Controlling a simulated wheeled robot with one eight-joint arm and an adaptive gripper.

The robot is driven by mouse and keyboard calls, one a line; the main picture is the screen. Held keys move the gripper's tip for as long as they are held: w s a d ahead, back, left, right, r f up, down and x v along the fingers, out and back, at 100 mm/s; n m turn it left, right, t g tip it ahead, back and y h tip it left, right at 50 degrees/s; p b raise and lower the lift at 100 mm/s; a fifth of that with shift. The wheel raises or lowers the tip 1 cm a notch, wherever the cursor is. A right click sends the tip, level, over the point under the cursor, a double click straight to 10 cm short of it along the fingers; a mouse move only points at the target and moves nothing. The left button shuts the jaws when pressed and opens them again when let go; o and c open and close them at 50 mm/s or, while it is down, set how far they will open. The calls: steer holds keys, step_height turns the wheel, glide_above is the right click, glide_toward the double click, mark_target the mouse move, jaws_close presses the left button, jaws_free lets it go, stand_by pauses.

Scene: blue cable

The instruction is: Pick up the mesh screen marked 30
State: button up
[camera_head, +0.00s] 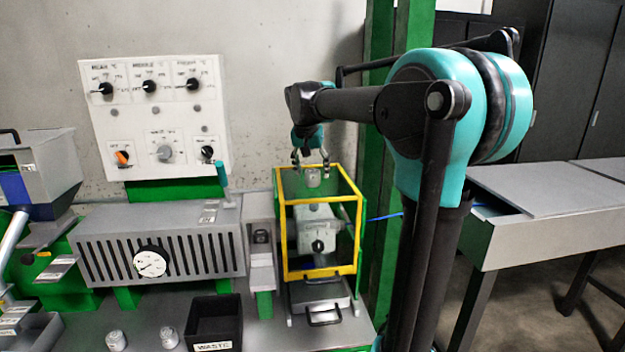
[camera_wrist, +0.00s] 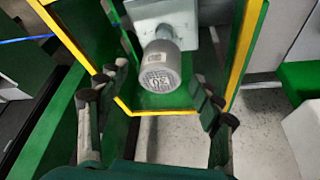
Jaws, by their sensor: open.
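A short grey cylinder (camera_head: 313,178) is at the top of the yellow-framed guard, above the grey unit inside. In the wrist view, the cylinder (camera_wrist: 158,75) stands out from a pale grey block, its round end toward the camera. Its printed end mark is turned and blurred; I cannot tell for sure that it reads 30. My gripper (camera_head: 311,163) points down over the guard's open top, with the cylinder between and just below its fingertips. In the wrist view, my gripper (camera_wrist: 159,84) is open, its fingers apart on both sides of the cylinder, with gaps showing.
The yellow guard frame (camera_head: 282,235) surrounds the work area closely. Two similar small cylinders, one left (camera_head: 116,341) and one right (camera_head: 168,338), stand on the bench by a black waste bin (camera_head: 214,318). A green post (camera_head: 378,150) rises behind my arm.

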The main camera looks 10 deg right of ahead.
steer(key=shift+x, duration=0.85)
steer(key=shift+c, duration=0.2)
steer(key=c, duration=1.3)
steer(key=shift+r, duration=0.1)
steer(key=shift+c, duration=0.2)
